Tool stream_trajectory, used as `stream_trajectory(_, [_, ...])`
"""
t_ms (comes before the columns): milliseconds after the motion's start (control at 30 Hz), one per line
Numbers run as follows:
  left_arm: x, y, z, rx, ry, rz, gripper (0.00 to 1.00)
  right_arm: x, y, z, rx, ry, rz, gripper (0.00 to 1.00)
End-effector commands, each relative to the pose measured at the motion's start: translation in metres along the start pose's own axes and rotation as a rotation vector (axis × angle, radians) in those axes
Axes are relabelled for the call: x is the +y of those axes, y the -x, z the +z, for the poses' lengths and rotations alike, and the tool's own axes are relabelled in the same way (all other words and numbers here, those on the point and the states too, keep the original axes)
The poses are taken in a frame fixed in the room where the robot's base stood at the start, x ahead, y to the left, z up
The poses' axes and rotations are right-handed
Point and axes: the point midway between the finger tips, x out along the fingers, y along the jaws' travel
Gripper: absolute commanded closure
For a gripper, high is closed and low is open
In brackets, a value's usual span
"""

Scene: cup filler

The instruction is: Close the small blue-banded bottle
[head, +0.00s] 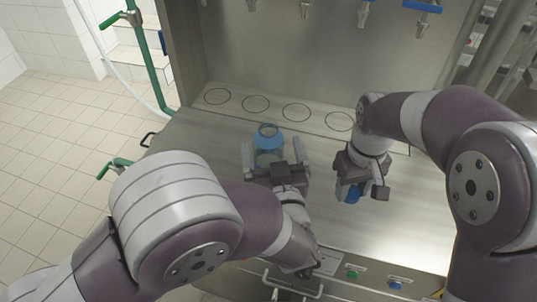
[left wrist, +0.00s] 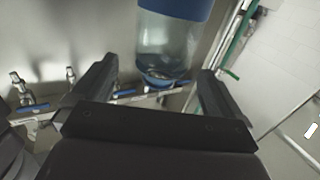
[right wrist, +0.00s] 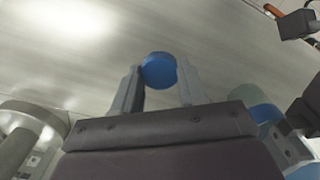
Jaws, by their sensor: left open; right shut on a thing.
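The small bottle (head: 268,156) is clear, with a blue band near its top, and stands upright on the steel counter. My left gripper (head: 274,152) is open, one finger on each side of the bottle, with gaps visible. In the left wrist view the bottle (left wrist: 168,45) shows between and beyond the spread fingers. My right gripper (head: 354,190) is shut on a blue cap (right wrist: 160,70), held to the right of the bottle. The cap also shows in the head view (head: 352,194), partly hidden by the gripper. Part of the bottle (right wrist: 258,112) shows in the right wrist view.
The steel counter (head: 215,155) is otherwise bare around the grippers. A strip with several marked circles (head: 256,104) runs along the back, below several taps (head: 364,14). A green button (head: 351,274) and a blue button (head: 396,285) sit on the front panel.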

Motion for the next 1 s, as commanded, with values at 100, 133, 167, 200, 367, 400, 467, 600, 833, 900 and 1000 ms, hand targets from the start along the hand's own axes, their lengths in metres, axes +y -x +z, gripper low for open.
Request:
stream_trajectory(100, [0.0, -0.004, 0.001, -0.001, -0.001, 0.0, 0.0, 0.0, 0.001, 0.0, 0.0, 0.0, 0.0, 0.85])
stream_trajectory(133, [0.0, -0.004, 0.001, -0.001, -0.001, 0.0, 0.0, 0.0, 0.0, 0.0, 0.0, 0.0, 0.0, 0.85])
stream_trajectory(167, [0.0, -0.004, 0.001, -0.001, -0.001, 0.0, 0.0, 0.0, 0.0, 0.0, 0.0, 0.0, 0.0, 0.85])
stream_trajectory(200, [0.0, -0.004, 0.001, -0.001, -0.001, 0.0, 0.0, 0.0, 0.0, 0.0, 0.0, 0.0, 0.0, 0.85])
stream_trajectory(367, [0.0, -0.005, 0.001, -0.001, -0.002, -0.001, 0.0, 0.0, 0.001, 0.0, 0.0, 0.0, 0.0, 0.85])
stream_trajectory(400, [-0.001, -0.009, 0.002, -0.001, -0.002, -0.002, 0.0, 0.0, 0.002, 0.0, 0.0, 0.0, 0.0, 0.85])
stream_trajectory(467, [-0.002, -0.017, 0.003, -0.002, -0.003, -0.004, 0.0, 0.0, 0.005, 0.0, 0.0, 0.0, 0.0, 0.85])
stream_trajectory(600, [-0.002, -0.04, 0.008, -0.001, -0.001, -0.004, 0.0, 0.0, 0.01, 0.0, 0.0, 0.0, 0.0, 0.85])
stream_trajectory(833, [-0.002, -0.056, 0.009, -0.001, -0.002, 0.0, 0.0, 0.0, 0.011, 0.0, 0.0, 0.0, 0.0, 0.85])
stream_trajectory(900, [-0.001, -0.056, 0.009, -0.001, -0.002, 0.0, 0.0, 0.0, 0.011, 0.0, 0.0, 0.0, 0.0, 0.85])
stream_trajectory(1000, [-0.001, -0.056, 0.009, -0.001, -0.002, 0.0, 0.0, 0.0, 0.011, 0.0, 0.0, 0.0, 0.0, 0.85])
